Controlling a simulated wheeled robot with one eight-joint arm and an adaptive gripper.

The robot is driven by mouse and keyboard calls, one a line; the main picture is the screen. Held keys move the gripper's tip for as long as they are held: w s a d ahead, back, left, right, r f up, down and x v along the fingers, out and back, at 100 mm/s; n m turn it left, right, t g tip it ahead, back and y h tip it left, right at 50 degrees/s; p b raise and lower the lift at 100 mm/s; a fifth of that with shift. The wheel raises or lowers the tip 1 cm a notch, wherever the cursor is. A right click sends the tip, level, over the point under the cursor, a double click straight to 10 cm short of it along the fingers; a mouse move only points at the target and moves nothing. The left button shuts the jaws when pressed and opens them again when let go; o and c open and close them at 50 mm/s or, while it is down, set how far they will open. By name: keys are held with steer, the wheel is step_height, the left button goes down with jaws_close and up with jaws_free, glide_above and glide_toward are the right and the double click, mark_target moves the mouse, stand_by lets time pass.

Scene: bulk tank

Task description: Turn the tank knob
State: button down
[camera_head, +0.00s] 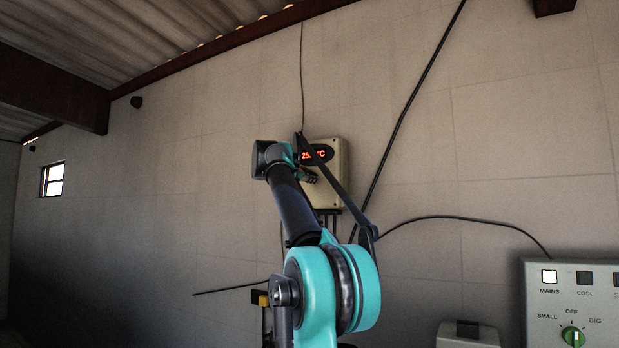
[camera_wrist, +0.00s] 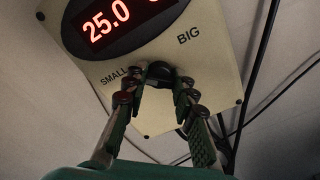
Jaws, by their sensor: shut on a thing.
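The tank control box (camera_head: 327,190) is a beige panel on the wall with a red digital display, partly hidden behind my arm in the head view. In the wrist view the box (camera_wrist: 215,75) fills the upper part, its display (camera_wrist: 108,22) reading 25.0. The dark knob (camera_wrist: 160,71) sits below the display, between the labels SMALL and BIG. My gripper (camera_wrist: 158,84) has its two fingers on either side of the knob and is shut on it. The knob's pointer direction cannot be told. In the head view my arm hides the knob.
A second panel (camera_head: 541,290) with a green knob (camera_head: 573,336) marked SMALL, OFF and BIG is at the lower right. A small grey box (camera_head: 467,335) stands left of it. Black cables (camera_head: 408,105) run along the wall and beside the control box.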

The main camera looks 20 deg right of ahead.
stand_by(0.3)
steer(key=c, duration=1.2)
jaws_free()
steer(key=shift+a, duration=0.1)
steer(key=v, duration=1.2)
steer(key=shift+s, duration=0.1)
